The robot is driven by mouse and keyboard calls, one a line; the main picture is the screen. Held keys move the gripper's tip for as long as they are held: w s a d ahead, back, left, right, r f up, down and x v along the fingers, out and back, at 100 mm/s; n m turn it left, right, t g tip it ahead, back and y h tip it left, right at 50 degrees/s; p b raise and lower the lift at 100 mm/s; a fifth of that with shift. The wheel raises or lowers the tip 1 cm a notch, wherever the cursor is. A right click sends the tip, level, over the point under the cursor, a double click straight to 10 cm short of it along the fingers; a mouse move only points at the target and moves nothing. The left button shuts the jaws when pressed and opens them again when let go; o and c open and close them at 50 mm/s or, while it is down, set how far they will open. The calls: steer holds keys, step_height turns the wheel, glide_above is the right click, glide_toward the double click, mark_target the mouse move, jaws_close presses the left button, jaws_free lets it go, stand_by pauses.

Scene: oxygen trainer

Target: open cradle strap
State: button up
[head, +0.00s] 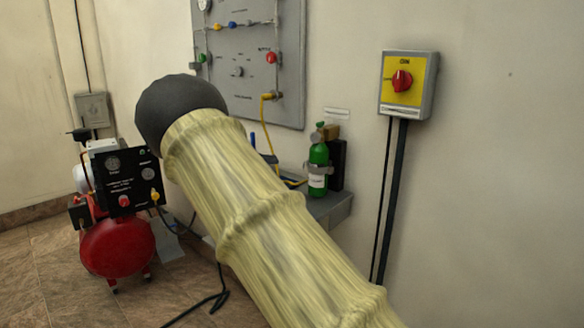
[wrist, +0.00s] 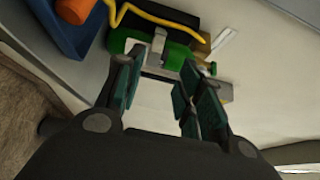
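The green oxygen bottle (head: 319,158) stands upright on a grey shelf against the wall, with a grey cradle strap (head: 317,169) around its middle. In the wrist view the bottle (wrist: 178,56) lies across the picture, and the grey strap (wrist: 158,47) crosses it just beyond my fingertips. My gripper (wrist: 158,72) is open, its two dark fingers spread with a clear gap and nothing between them. The strap shows in line with the gap; I cannot tell whether a fingertip touches the bottle or cradle. In the head view my arm hides the gripper.
A dark block (head: 337,165) stands right of the bottle. A yellow hose (wrist: 165,20) runs above the bottle in the wrist view, near a blue tray (wrist: 62,28) with an orange item. A wall panel (head: 250,50), red compressor (head: 117,245) and yellow switch box (head: 407,84) surround the area.

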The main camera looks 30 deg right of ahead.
mark_target(313, 168)
steer(key=x, duration=0.5)
steer(key=f+b+x, duration=0.1)
steer(key=x, duration=0.2)
steer(key=shift+w+d, duration=0.15)
steer(key=shift+w, duration=0.15)
steer(key=shift+s+d+r, duration=0.15)
steer(key=shift+d, duration=0.15)
steer(key=shift+c, duration=0.2)
jaws_close()
